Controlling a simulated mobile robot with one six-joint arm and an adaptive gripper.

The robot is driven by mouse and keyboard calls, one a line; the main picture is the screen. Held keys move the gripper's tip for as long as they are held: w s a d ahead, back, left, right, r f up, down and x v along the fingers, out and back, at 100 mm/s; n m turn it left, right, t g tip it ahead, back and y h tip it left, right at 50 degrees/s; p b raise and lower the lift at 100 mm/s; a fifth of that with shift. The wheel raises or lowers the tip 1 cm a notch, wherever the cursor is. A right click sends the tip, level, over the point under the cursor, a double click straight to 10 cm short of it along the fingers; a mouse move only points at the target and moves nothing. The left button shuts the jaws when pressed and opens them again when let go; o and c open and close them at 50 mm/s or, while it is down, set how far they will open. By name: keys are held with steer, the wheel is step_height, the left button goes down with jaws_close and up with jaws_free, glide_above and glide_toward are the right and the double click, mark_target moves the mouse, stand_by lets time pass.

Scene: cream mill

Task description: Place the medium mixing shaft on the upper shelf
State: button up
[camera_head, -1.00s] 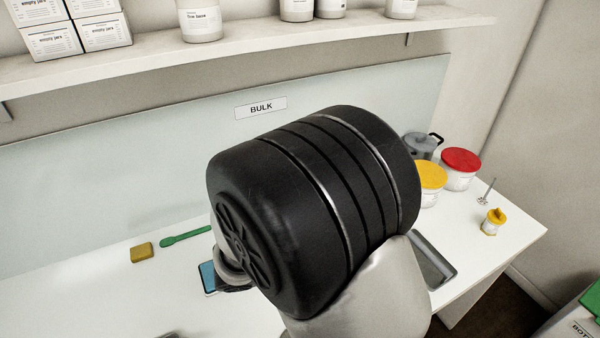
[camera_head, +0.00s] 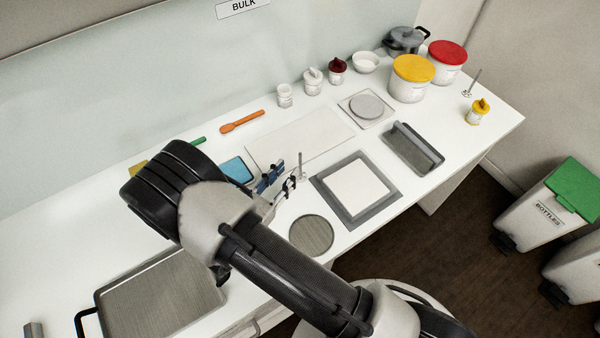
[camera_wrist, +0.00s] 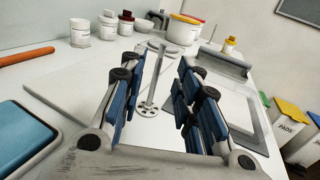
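A thin metal mixing shaft with a perforated disc foot (camera_wrist: 148,111) stands upright on the white worktop in the wrist view. It also shows in the head view (camera_head: 300,166). My gripper (camera_wrist: 158,92) is open, its blue-padded fingers on either side of the shaft in the wrist view, with gaps to both. In the head view my gripper (camera_head: 276,182) is low over the worktop, just left of the shaft. A second similar shaft (camera_head: 471,83) stands at the far right end of the worktop. I cannot tell their sizes apart for sure. The upper shelf is out of view now.
Close by are a blue-topped device (camera_head: 236,168), a grey-framed white plate (camera_head: 355,189) and a round grey disc (camera_head: 311,235). Small jars (camera_head: 313,84), a yellow-lidded tub (camera_head: 410,80) and a red-lidded tub (camera_head: 447,63) stand behind. A large tray (camera_head: 160,298) lies front left.

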mark_target(300, 156)
steer(key=x, duration=0.7)
steer(key=shift+w+d+r, duration=0.15)
steer(key=shift+r, duration=0.05)
steer(key=shift+c, duration=0.4)
jaws_close()
